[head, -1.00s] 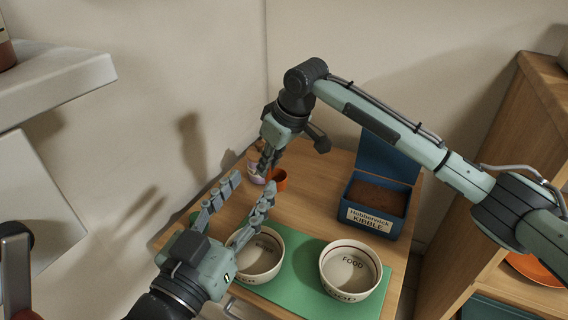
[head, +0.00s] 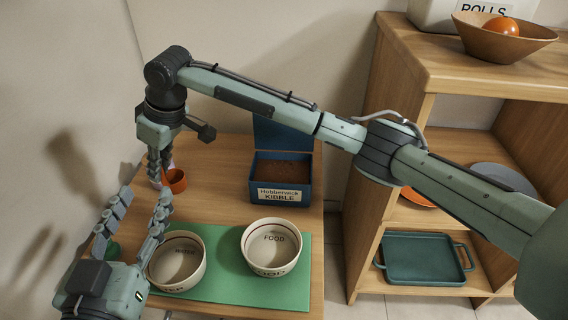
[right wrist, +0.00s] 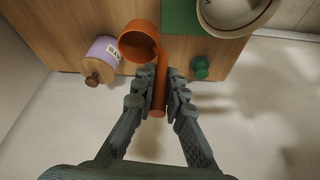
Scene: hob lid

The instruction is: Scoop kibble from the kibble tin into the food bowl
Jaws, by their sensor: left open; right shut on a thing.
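The blue kibble tin (head: 280,192) stands open on the wooden table, its lid up at the back and brown kibble inside. The cream food bowl (head: 271,247) stands on the green mat in front of it and looks empty. My right gripper (head: 160,172) is shut on the handle of an orange scoop (head: 176,181), left of the tin. In the right wrist view the scoop (right wrist: 139,42) has its handle between the fingers (right wrist: 160,98), and its cup looks empty. My left gripper (head: 137,208) is open and empty, left of the water bowl (head: 178,262).
The green mat (head: 235,288) lies under both bowls. A lilac jar with a wooden knob (right wrist: 101,57) stands near the scoop. A green knobbed object (right wrist: 200,67) is near the mat. A shelf unit (head: 443,92) stands at the right. Table between scoop and tin is clear.

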